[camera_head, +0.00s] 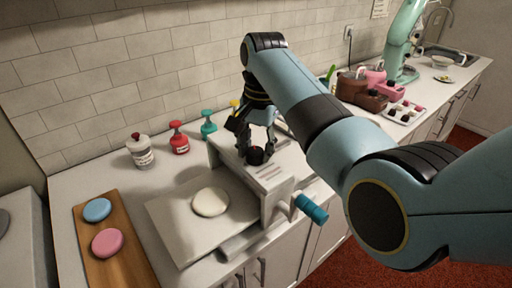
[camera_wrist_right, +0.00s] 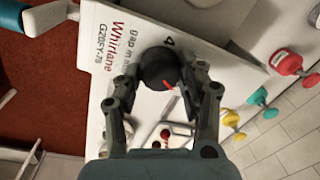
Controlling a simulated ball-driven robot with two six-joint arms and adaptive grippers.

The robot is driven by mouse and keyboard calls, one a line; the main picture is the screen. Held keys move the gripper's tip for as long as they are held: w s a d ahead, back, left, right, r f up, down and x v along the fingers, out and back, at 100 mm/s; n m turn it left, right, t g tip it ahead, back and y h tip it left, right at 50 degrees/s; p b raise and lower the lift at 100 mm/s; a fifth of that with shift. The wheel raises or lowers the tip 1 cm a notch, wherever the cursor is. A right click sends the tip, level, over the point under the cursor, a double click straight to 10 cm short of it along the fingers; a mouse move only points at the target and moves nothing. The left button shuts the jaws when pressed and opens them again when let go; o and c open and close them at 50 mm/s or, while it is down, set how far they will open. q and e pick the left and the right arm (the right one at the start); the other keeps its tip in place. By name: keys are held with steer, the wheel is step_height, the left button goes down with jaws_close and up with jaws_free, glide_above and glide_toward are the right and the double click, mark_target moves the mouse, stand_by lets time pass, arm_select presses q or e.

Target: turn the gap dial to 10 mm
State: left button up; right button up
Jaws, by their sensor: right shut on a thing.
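The gap dial is a round black knob (camera_wrist_right: 158,66) with a red pointer line, on the white top of a roller machine (camera_head: 268,174). In the right wrist view its pointer slants toward the lower right. A "4" and part of the words "gap in" show beside it; the other scale numbers are hidden or out of view. My right gripper (camera_head: 257,150) comes down on the dial from above, with its fingers on either side, shut on it. The fingers also show in the right wrist view (camera_wrist_right: 158,92). My left gripper is not in view.
The machine has a teal crank handle (camera_head: 311,209) at its right and a tray with a pale disc (camera_head: 210,202) at its left. Several bottles, including a red one (camera_head: 179,138), stand behind. A wooden board (camera_head: 125,262) with blue and pink discs lies at the left.

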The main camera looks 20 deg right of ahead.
mark_target(259, 150)
steer(key=n, duration=0.5)
steer(key=shift+n, duration=0.4)
steer(key=shift+w, duration=0.1)
stand_by(0.3)
steer(key=o, duration=1.2)
steer(key=shift+c, duration=0.2)
steer(key=shift+r, duration=0.1)
steer(key=r, duration=0.7)
steer(key=shift+d+r, duration=0.15)
steer(key=shift+d, duration=0.15)
